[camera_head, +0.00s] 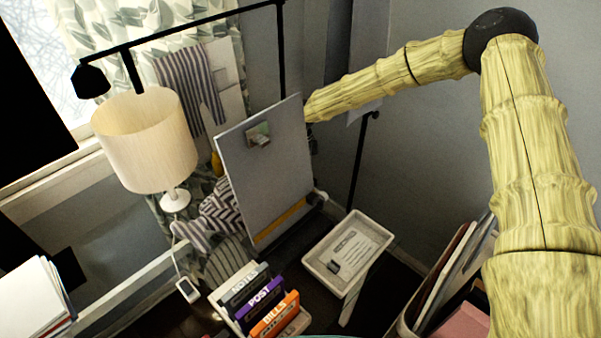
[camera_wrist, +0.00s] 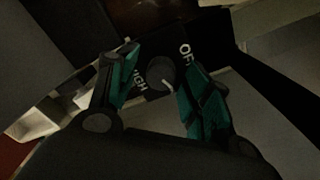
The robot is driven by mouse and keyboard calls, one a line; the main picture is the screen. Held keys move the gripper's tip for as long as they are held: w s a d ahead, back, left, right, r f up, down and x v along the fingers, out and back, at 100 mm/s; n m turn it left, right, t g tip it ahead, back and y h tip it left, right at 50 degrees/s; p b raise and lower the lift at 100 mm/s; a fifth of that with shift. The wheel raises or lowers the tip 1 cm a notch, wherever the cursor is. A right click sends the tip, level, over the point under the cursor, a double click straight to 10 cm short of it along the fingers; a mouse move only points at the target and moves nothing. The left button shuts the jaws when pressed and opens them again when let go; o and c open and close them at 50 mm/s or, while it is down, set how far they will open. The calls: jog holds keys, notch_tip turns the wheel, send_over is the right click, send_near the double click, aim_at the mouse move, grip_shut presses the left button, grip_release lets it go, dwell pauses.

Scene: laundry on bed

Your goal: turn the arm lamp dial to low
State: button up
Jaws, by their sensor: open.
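A round dark dial (camera_wrist: 160,72) sits on a black panel in the wrist view, with a pale pointer mark on its lower right. White lettering reads "OF", partly cut off, at its upper right and what looks like "HIGH", partly hidden, at its lower left. No "LOW" label is readable. My gripper (camera_wrist: 159,60) is open, its teal fingers on either side of the dial; contact cannot be told. In the head view a black arm lamp (camera_head: 180,36) reaches across the upper left. The dial and my gripper are hidden there behind a grey upright board.
The grey board (camera_head: 265,175) stands in front of my arm's far end. A cream-shaded lamp (camera_head: 145,145) is at left. A white tray (camera_head: 318,270), a sorter with labelled slots (camera_head: 262,305) and a paper stack (camera_head: 32,298) are lower down. A bin of files (camera_head: 425,300) is at lower right.

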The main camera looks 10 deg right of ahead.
jog(key=c, duration=1)
jog(key=shift+m+p, duration=0.35)
jog(key=shift+m, duration=1.75)
jog(key=o, duration=1)
